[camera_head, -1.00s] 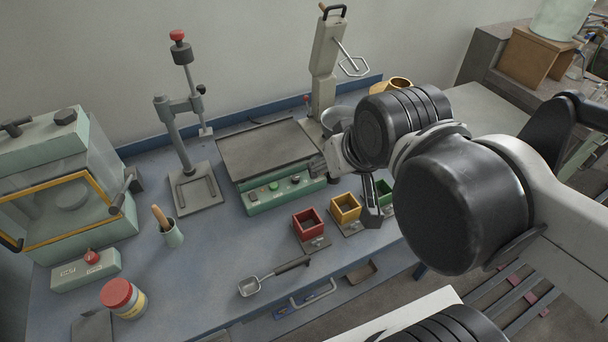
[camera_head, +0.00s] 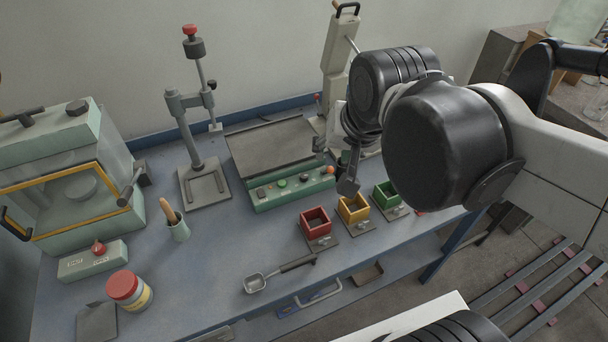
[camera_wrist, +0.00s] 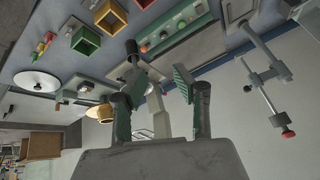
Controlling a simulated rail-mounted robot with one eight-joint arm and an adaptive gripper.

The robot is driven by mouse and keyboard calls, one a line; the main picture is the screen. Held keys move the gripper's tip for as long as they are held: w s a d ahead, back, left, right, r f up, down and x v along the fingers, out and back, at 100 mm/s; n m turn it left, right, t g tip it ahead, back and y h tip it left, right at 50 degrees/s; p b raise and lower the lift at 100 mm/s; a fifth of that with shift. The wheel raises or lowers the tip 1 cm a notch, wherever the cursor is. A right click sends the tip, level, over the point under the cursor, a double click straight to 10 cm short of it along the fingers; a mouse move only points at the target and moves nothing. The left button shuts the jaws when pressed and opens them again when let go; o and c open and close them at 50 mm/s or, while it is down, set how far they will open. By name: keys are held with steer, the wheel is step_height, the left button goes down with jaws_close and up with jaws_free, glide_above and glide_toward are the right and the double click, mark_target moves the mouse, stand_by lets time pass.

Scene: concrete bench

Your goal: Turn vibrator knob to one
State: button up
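The vibrator is a flat dark plate (camera_head: 268,146) with a pale green control panel (camera_head: 292,192) along its front. The panel carries a dark knob (camera_head: 262,192), a green button (camera_head: 282,183), another small dark control and an orange-red control (camera_head: 329,170) at its right end. The panel also shows in the wrist view (camera_wrist: 190,32), upside down. My gripper (camera_head: 333,168) hangs near the panel's right end. In the wrist view its two green-padded fingers (camera_wrist: 160,82) are spread, with nothing held between them. I cannot tell whether a finger touches the panel.
Red (camera_head: 316,222), yellow (camera_head: 354,208) and green (camera_head: 387,194) open boxes stand in front of the panel. A tall lever press (camera_head: 340,50) stands behind my gripper, a rod stand (camera_head: 188,120) to the left. A scoop (camera_head: 258,283) lies near the front edge.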

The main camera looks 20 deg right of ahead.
steer(key=w+f+m+g+b, duration=0.2)
steer(key=w+f+m+g, duration=0.1)
steer(key=w+m, duration=0.75)
steer(key=m+g+b, duration=0.2)
steer(key=m+g, duration=0.1)
steer(key=m, duration=0.8)
glide_toward(304, 175)
step_height(304, 175, down, 9)
steer(key=shift+s+b, duration=0.1)
steer(key=shift+b, duration=0.75)
jaws_close()
